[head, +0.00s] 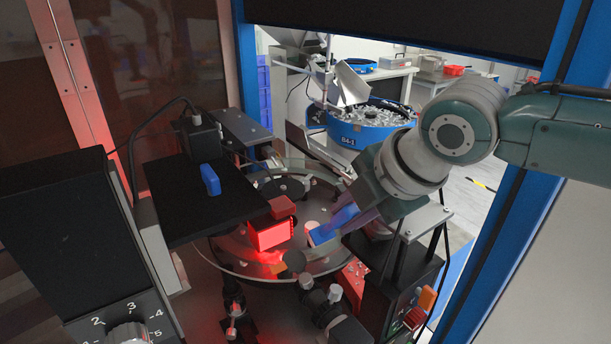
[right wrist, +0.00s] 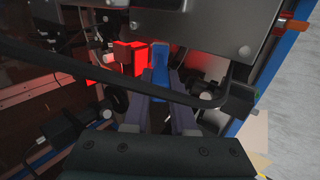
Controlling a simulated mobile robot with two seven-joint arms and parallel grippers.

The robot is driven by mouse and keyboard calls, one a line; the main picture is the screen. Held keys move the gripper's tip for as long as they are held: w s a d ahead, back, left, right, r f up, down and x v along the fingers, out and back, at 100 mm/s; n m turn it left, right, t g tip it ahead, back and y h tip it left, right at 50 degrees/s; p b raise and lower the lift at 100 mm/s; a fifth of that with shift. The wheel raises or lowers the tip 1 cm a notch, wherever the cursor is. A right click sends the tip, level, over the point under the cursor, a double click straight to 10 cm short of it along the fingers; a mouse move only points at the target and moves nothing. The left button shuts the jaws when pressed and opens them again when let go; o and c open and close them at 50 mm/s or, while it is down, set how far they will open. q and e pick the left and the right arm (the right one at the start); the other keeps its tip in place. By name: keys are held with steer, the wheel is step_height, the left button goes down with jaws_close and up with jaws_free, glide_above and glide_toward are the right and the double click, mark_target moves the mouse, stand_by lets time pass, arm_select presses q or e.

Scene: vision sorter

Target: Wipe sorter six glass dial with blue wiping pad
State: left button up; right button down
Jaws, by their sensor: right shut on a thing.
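The round glass dial (head: 225,250) lies flat inside the sorter, partly hidden by a black plate and by parts mounted over it. My right gripper (head: 347,217) reaches in from the right and is shut on the blue wiping pad (head: 322,234). The pad's tip is over the right part of the dial, low near its surface; I cannot tell whether it touches. In the right wrist view the pad (right wrist: 159,66) sticks out ahead between the two fingers of the gripper (right wrist: 160,92). My left gripper is not in view.
A red-lit block (head: 270,233) stands over the dial just left of the pad. A black plate with a blue piece (head: 210,180) overhangs the left. Dark camera-like parts (head: 330,308) crowd the front. A blue bowl feeder (head: 365,130) stands behind. Blue frame posts bound the opening.

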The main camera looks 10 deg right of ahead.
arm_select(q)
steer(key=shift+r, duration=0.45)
arm_select(e)
steer(key=shift+r, duration=0.5)
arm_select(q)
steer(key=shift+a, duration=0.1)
arm_select(e)
step_height(320, 180, up, 3)
steer(key=p, duration=0.3)
steer(key=shift+s+d, duration=0.1)
steer(key=shift+s, duration=0.05)
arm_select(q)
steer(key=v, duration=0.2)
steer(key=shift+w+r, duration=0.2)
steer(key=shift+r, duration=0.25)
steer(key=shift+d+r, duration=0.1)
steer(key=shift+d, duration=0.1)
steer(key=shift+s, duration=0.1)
